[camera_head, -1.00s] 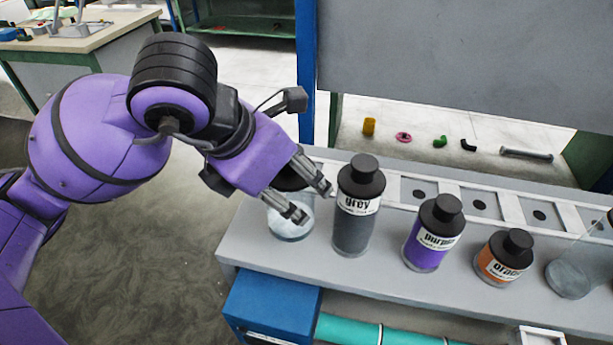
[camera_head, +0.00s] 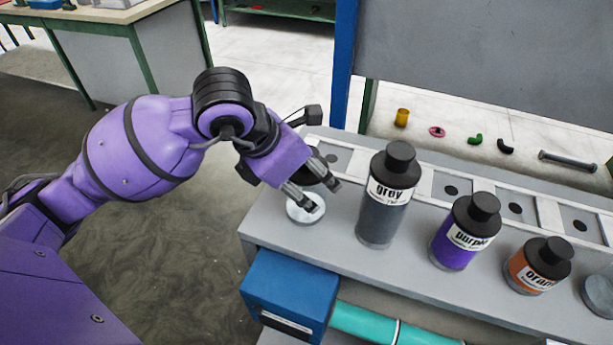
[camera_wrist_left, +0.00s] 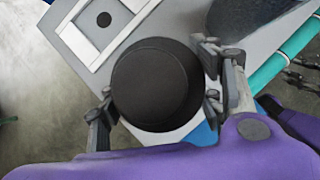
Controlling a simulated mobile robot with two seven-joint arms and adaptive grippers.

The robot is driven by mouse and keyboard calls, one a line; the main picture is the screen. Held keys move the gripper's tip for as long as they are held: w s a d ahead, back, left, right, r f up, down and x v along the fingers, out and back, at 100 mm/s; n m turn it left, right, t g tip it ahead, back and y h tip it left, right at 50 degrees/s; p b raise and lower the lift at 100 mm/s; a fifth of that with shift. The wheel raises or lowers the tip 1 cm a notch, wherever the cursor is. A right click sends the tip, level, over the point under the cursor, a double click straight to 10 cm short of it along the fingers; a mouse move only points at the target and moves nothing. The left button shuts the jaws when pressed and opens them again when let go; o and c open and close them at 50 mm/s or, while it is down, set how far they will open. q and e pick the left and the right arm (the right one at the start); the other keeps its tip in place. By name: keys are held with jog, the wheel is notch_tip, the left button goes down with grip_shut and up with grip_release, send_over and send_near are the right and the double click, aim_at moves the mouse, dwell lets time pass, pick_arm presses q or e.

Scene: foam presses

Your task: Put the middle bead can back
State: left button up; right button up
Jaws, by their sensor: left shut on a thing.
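My left gripper (camera_head: 324,195) is at the left end of the bench, shut on a black round-capped thing (camera_head: 316,170). Its black top fills the space between the fingers in the left wrist view (camera_wrist_left: 156,84). A clear, pale-bottomed round vessel (camera_head: 304,212) shows just below the fingers; I cannot tell whether it is part of the held thing. To the right stand the upright black-capped cans: tall grey (camera_head: 384,218), middle purple (camera_head: 455,243) and short orange (camera_head: 524,275). The gripper is apart from the grey can.
A white frame with square bays, each with a dark dot (camera_head: 451,190), runs along the back of the bench (camera_head: 335,252). A clear vessel (camera_head: 598,292) is at the right edge. A grey panel (camera_head: 480,62) stands behind. A blue box (camera_head: 290,290) sits below the front edge.

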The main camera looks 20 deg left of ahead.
pick_arm(q)
jog(key=o, duration=1.3)
jog(key=shift+f, duration=0.1)
jog(key=shift+c, duration=0.2)
jog(key=o, duration=0.3)
pick_arm(e)
jog(key=shift+w+a, duration=0.1)
jog(key=shift+w, duration=0.35)
jog(key=shift+r, duration=0.1)
pick_arm(q)
jog(key=shift+r, duration=0.3)
jog(key=v, duration=1.1)
jog(key=shift+s+a+r+p, duration=0.1)
jog(key=shift+s+r+p, duration=0.15)
jog(key=shift+r+p, duration=0.05)
pick_arm(e)
jog(key=shift+s+r, duration=0.2)
jog(key=shift+r, duration=0.1)
